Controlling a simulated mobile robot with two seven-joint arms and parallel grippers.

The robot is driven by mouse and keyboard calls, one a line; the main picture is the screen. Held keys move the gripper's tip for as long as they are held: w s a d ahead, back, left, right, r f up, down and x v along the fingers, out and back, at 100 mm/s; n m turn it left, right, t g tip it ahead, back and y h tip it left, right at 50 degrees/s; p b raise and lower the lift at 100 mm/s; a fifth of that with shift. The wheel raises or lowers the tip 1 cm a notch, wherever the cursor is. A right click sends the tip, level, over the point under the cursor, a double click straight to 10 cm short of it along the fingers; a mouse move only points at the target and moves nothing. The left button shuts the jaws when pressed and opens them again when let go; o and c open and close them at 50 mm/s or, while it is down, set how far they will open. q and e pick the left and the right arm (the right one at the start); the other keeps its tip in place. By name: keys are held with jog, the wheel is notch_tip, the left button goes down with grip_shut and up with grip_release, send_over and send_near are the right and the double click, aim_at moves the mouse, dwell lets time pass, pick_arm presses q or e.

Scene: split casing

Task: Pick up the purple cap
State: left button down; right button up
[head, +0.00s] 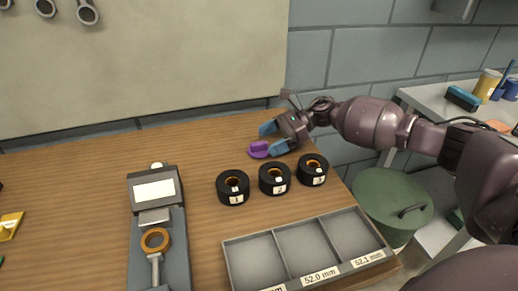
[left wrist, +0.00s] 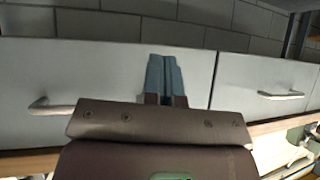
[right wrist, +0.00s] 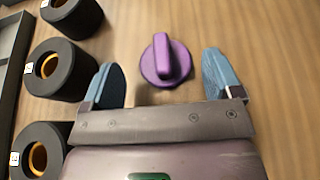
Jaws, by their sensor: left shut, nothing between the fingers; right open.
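The purple cap (head: 258,149) lies on the wooden table near its back right, behind the row of black rings. In the right wrist view the cap (right wrist: 165,61) shows a round base with a raised grip bar. My right gripper (head: 273,138) is open at the cap, with its blue fingers apart. In the right wrist view the cap lies between and slightly beyond the fingertips of the right gripper (right wrist: 160,78), with space on both sides. My left gripper (left wrist: 165,75) is shut and empty in front of light drawer fronts; it is outside the head view.
Black rings with orange insides, labelled 1 (head: 233,188), 2 (head: 274,179) and 3 (head: 312,170), stand close to the cap. A grey divided tray (head: 230,264) is at the front. A measuring device (head: 172,230) stands left. The table left of the cap is clear.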

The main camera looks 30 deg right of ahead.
aim_at(260, 143)
jog(key=x, duration=0.4)
jog(key=shift+w+a+r, duration=0.15)
jog(key=c, duration=0.9)
